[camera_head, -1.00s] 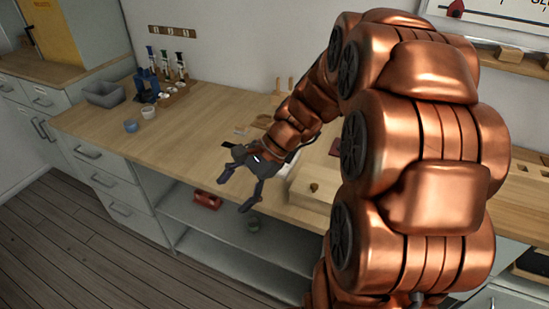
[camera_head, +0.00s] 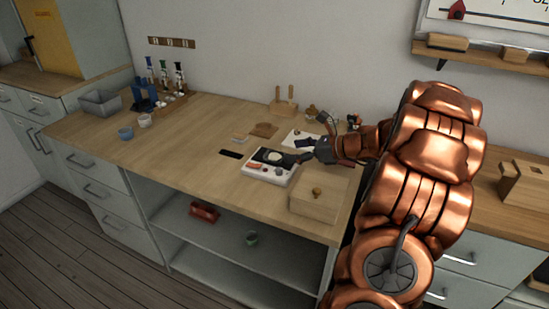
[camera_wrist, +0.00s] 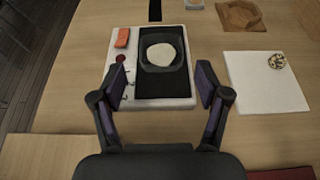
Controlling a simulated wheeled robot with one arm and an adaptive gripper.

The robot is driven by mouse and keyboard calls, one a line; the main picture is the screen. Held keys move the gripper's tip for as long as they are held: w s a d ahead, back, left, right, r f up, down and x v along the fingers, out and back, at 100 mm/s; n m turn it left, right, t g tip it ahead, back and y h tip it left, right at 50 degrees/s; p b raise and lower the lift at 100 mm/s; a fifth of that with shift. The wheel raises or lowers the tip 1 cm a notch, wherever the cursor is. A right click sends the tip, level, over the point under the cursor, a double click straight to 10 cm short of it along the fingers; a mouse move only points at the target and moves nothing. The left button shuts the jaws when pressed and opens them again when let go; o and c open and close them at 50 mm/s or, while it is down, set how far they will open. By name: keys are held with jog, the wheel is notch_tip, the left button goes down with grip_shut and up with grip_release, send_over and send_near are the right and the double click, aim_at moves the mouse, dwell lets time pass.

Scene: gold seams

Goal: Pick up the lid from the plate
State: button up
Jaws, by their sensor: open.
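A pale, roundish flat piece (camera_wrist: 161,54), which may be the lid, lies in a dark square dish (camera_wrist: 149,67) on the black top of a white device. I cannot tell for sure that these are the lid and the plate. The pale piece also shows in the head view (camera_head: 274,157). My gripper (camera_wrist: 162,84) is open and empty, its two fingers spread over the near part of the device. In the head view my gripper (camera_head: 311,139) is above the bench, at the device's right. The pale piece lies ahead of the fingertips, apart from them.
The white device (camera_head: 268,174) carries an orange block (camera_wrist: 122,38). A white sheet (camera_wrist: 265,87) with a small patterned object (camera_wrist: 277,61) lies to its right. A wooden box (camera_head: 318,207) with a knob stands near the front edge. Bench left of the device is mostly clear.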

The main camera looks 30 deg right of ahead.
aim_at(267, 155)
jog(key=shift+x, duration=2.75)
jog(key=shift+f, duration=0.2)
jog(key=c, duration=0.6)
